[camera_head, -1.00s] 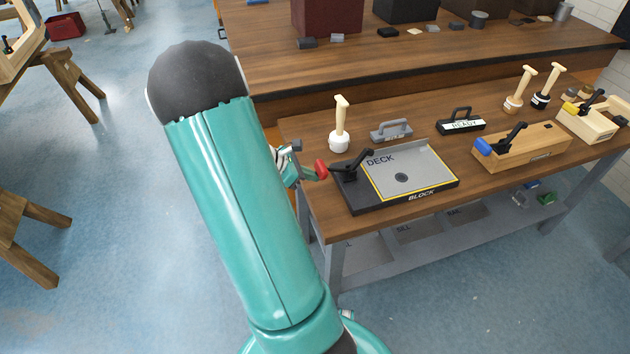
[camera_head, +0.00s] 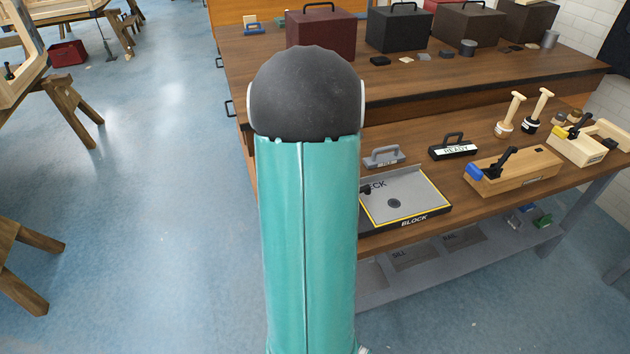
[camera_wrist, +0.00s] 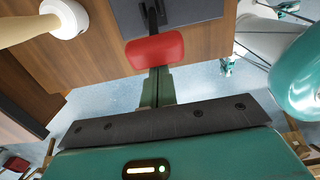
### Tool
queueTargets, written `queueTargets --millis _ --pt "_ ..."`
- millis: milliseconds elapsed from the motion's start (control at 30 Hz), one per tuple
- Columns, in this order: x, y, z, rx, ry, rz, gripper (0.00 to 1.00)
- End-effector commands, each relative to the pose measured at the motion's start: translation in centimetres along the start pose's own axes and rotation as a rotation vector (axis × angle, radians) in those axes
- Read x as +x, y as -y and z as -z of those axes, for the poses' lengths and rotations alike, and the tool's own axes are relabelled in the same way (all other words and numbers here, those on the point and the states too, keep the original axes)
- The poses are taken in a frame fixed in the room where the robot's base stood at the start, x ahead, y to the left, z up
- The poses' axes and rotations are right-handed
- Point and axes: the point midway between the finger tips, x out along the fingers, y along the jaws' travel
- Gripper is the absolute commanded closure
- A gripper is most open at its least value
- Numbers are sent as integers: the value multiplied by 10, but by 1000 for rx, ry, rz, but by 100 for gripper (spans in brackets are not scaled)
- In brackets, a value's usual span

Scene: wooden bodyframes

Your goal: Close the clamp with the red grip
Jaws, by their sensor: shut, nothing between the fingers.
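The red grip (camera_wrist: 155,50) of the clamp shows in the wrist view, at the end of a black lever that runs up to the dark board. My gripper (camera_wrist: 157,75) is shut and empty, its dark green fingers right below the red grip in that view. I cannot tell whether they touch it. In the head view my teal arm hides the red grip and nearly all of the clamp. The board marked BLOCK (camera_head: 408,227), with its grey DECK plate (camera_head: 415,195), shows to the right of my arm.
A grey-handled block (camera_head: 383,157) and a black-handled block (camera_head: 453,150) stand behind the board. A wooden fixture with a blue-gripped clamp (camera_head: 512,172) is to the right. A pale-handled tool with a white base (camera_wrist: 68,18) is close by on the left in the wrist view.

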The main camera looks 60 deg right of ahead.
Motion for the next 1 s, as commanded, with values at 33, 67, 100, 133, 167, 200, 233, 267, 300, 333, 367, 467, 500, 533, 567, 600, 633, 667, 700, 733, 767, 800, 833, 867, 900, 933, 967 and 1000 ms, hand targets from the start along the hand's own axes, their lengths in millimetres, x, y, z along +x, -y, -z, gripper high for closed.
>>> queueTargets --millis 33,67,100,133,167,200,233,267,300,333,367,467,500,533,567,600,633,667,700,733,767,800,833,867,900,933,967,1000 --pt "-2 1 -6 6 -29 0 100" --pt "-2 1 -8 5 -48 0 100" --pt "-4 0 -9 1 -50 1 100" --pt "-5 1 -11 0 -48 1 100" --pt "-5 1 -12 0 -47 1 100" --pt "-6 1 -15 0 -46 1 100" --pt "-6 2 -16 0 -46 2 100" --pt "-7 2 -18 0 -45 2 100" --pt "-7 2 -19 0 -45 2 100" --pt "-8 2 -20 1 -45 2 100" --pt "-8 2 -21 1 -44 2 100" --pt "-8 2 -23 1 -44 3 100" --pt "-9 2 -23 1 -43 3 100" --pt "-9 2 -24 1 -43 3 100" --pt "-9 2 -24 1 -43 3 100" --pt "-9 2 -24 1 -43 3 100" --pt "-9 2 -24 2 -42 2 100" --pt "-9 2 -25 2 -42 2 100" --pt "-9 2 -25 2 -41 2 100" --pt "-9 2 -25 2 -41 2 100" --pt "-9 2 -25 2 -41 2 100" --pt "-9 2 -25 3 -40 2 100" --pt "-9 2 -26 3 -40 2 100" --pt "-9 2 -26 3 -40 2 100" --pt "-9 2 -26 3 -39 2 100" --pt "-9 2 -26 3 -39 2 100" --pt "-9 2 -26 3 -39 2 100" --pt "-10 2 -26 4 -39 1 100"
